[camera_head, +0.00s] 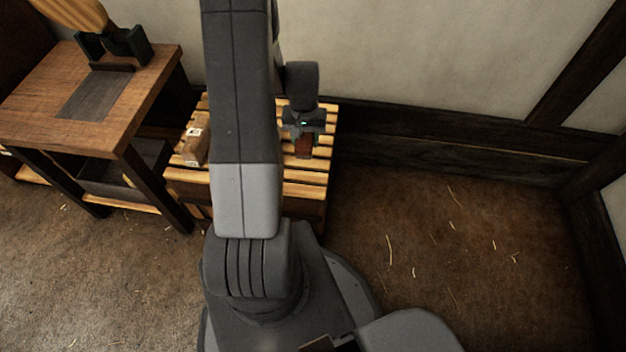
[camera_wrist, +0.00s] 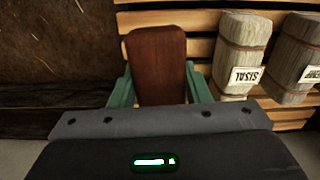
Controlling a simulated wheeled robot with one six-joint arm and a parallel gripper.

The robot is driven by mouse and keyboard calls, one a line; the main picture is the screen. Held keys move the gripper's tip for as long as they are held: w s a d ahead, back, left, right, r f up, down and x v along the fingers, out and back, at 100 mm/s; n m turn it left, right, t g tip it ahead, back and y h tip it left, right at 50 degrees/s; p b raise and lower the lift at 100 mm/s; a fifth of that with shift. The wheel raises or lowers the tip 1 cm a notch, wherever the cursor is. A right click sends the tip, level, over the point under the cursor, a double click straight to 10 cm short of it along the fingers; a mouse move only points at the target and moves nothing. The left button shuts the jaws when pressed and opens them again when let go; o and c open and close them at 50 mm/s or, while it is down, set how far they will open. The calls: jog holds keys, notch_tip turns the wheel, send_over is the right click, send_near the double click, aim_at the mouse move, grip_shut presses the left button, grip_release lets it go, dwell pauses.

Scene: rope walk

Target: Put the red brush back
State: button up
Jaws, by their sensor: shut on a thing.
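The red brush (camera_wrist: 157,60) shows in the wrist view as a dark red-brown block between the green fingers of my gripper (camera_wrist: 158,82). My gripper is shut on it. In the head view, my gripper (camera_head: 304,132) is over the right part of a slatted wooden stand (camera_head: 302,190), and the red brush (camera_head: 304,149) shows just below it. I cannot tell whether the brush touches the slats. My arm hides the middle of the stand.
In the wrist view, a bundle labelled SISAL (camera_wrist: 243,50) and another labelled bundle (camera_wrist: 296,62) lie right of the brush. In the head view, a labelled brown bundle (camera_head: 194,143) is on the stand's left side. A wooden table (camera_head: 135,95) stands left; floor at right is clear.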

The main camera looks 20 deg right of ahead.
jog(key=shift+s+d+f+b, duration=0.45)
jog(key=shift+s+d+b, duration=0.05)
jog(key=shift+s+d, duration=0.25)
jog(key=b, duration=0.2)
send_over(313, 171)
jog(key=shift+m, duration=0.3)
notch_tip(313, 171, down, 5)
jog(key=shift+f, duration=0.1)
jog(key=shift+f+b, duration=0.5)
jog(key=shift+f, duration=1.9)
jog(key=o, duration=1.1)
jog(key=shift+o, duration=0.2)
notch_tip(313, 171, up, 12)
jog(key=p, duration=0.3)
jog(key=shift+r+p, duration=0.15)
jog(key=shift+p, duration=0.2)
